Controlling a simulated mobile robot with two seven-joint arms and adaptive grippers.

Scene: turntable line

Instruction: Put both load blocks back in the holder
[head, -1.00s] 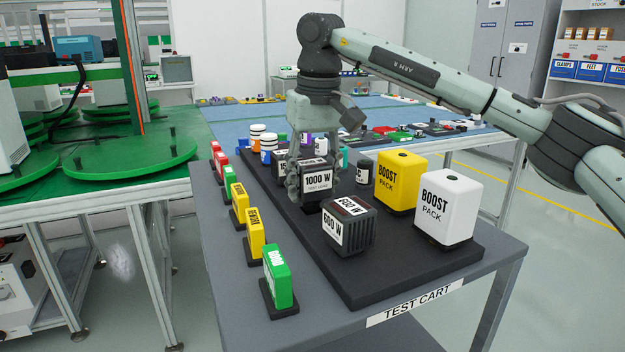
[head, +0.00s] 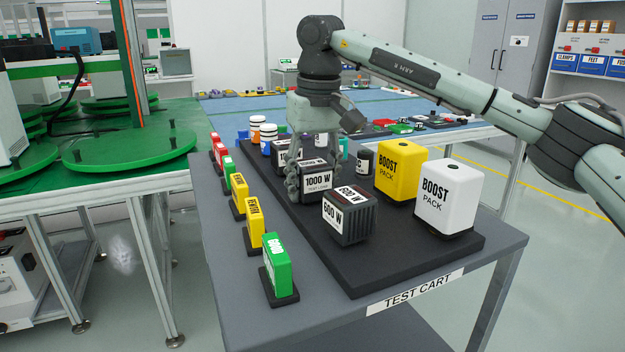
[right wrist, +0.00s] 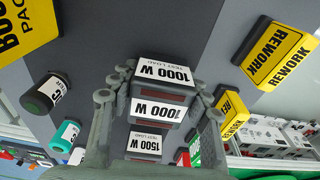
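The 1000 W block (head: 317,183) is dark with white labels and stands upright over the black board (head: 395,262) on the cart. My right gripper (head: 308,190) points down around it, shut on its sides. The right wrist view shows the 1000 W block (right wrist: 160,92) between both fingers (right wrist: 166,80). The 600 W block (head: 348,217), dark and ribbed, sits free on the board in front. My left gripper is not in view.
Yellow (head: 400,172) and white (head: 447,195) boost packs stand right of the blocks. A row of coloured signs, the nearest a green one (head: 277,266), lines the cart's left side. A green turntable (head: 130,147) is on the left bench.

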